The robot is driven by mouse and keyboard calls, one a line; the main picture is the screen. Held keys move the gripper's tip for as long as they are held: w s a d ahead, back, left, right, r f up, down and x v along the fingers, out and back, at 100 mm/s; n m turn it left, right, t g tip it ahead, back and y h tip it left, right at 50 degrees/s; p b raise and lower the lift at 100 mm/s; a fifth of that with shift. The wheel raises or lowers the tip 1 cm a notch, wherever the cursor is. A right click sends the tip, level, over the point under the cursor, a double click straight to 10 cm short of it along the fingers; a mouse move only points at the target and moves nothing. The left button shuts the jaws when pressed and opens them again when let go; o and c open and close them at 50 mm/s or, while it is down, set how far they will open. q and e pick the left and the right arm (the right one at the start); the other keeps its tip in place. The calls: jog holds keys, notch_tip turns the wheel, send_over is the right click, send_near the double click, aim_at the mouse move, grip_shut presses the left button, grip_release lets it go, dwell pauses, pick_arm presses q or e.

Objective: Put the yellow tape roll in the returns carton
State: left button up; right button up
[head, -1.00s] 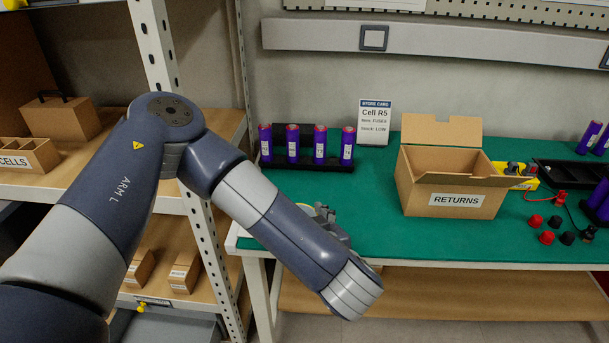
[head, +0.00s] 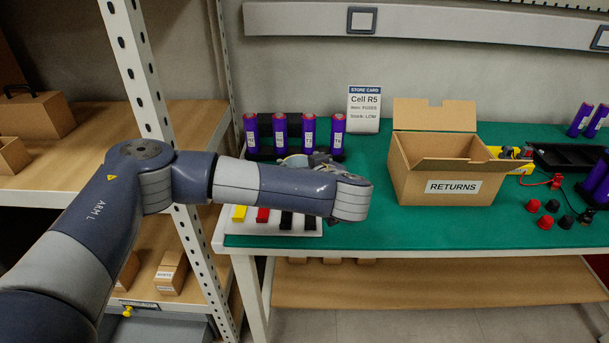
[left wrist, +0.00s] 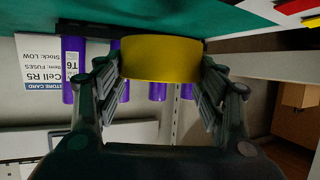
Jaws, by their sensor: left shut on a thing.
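The yellow tape roll (left wrist: 160,58) is between the two fingers of my left gripper (left wrist: 160,85) in the left wrist view. The gripper is shut on it, with a finger pressed against each side. In the head view my left gripper (head: 308,160) is mostly hidden behind my forearm, above the left part of the green bench. The returns carton (head: 446,187) stands on the bench to the right of the gripper, its flaps open at the top and a RETURNS label on its front. Its inside is mostly hidden. My right gripper is not in view.
Several purple cells (head: 280,135) stand in a black rack behind the gripper, beside a store card (head: 363,108). A white tray (head: 270,230) with coloured pieces lies at the bench's front left. A yellow device (head: 512,163) and red and black caps are right of the carton.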

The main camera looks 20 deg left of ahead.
pick_arm(q)
jog(key=shift+w+a+f, duration=0.1)
jog(key=shift+w+a, duration=0.05)
jog(key=shift+w, duration=1.15)
notch_tip(320, 180, down, 3)
jog(key=shift+f, duration=0.3)
jog(key=shift+f+b, duration=0.1)
jog(key=shift+b, duration=0.25)
jog(key=o, duration=0.9)
jog(key=shift+o, duration=0.7)
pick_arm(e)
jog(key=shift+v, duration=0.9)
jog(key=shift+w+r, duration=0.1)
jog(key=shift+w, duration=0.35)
